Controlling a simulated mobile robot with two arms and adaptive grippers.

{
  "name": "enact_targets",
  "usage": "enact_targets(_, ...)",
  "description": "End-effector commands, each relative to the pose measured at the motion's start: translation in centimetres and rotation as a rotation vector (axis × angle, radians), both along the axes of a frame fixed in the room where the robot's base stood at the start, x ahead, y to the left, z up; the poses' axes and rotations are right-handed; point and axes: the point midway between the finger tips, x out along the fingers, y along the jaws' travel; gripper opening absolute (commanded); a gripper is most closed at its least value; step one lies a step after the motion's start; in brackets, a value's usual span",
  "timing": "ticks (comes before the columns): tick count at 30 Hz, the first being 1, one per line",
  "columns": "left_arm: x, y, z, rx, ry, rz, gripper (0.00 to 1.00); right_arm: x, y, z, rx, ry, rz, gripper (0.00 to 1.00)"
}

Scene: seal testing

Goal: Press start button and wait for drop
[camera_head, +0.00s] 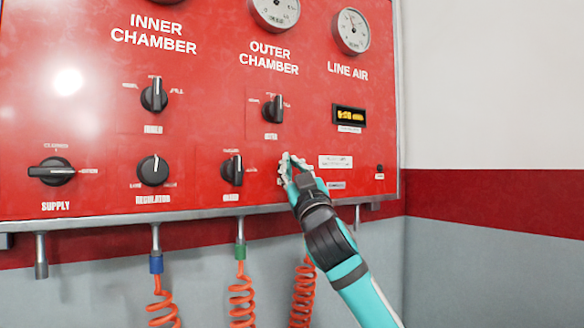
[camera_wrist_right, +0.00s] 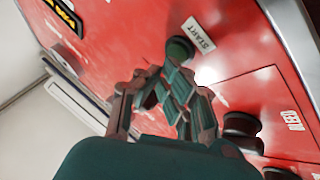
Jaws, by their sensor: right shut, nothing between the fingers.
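The start button (camera_wrist_right: 180,50) is a round green button beside a white START label (camera_wrist_right: 198,35) on the red panel in the wrist view. In the head view it is hidden behind my right gripper (camera_head: 288,163). That gripper is shut and empty, with its fingertips (camera_wrist_right: 174,72) at the button; I cannot tell whether they touch it. A small digital display (camera_head: 349,116) with orange digits sits up and to the right of the gripper. My left gripper is not in view.
The red panel (camera_head: 215,105) carries black knobs, such as the regulator knob (camera_head: 153,170), and gauges like the line air gauge (camera_head: 351,31). Coiled orange hoses (camera_head: 241,300) hang below its metal edge. The white wall (camera_head: 490,85) at right is bare.

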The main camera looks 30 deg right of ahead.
Motion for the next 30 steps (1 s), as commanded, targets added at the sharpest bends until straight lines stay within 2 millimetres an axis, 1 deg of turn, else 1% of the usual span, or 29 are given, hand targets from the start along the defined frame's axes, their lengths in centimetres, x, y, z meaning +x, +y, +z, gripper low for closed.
enact_targets(5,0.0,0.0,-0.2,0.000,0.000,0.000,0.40,-0.5,-0.2,0.0,0.000,-0.002,-0.002,0.00)
enact_targets(18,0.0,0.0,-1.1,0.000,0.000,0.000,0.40,-4.9,-0.8,0.0,0.000,-0.002,-0.003,0.00)
enact_targets(21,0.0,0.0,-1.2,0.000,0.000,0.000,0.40,-5.6,-0.8,0.0,0.000,0.000,-0.001,0.00)
enact_targets(24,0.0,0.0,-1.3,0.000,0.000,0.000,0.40,-5.9,-0.8,0.0,0.000,0.000,0.000,0.00)
enact_targets(30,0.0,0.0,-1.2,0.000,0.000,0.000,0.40,-6.0,-0.8,0.0,0.000,0.000,0.000,0.00)
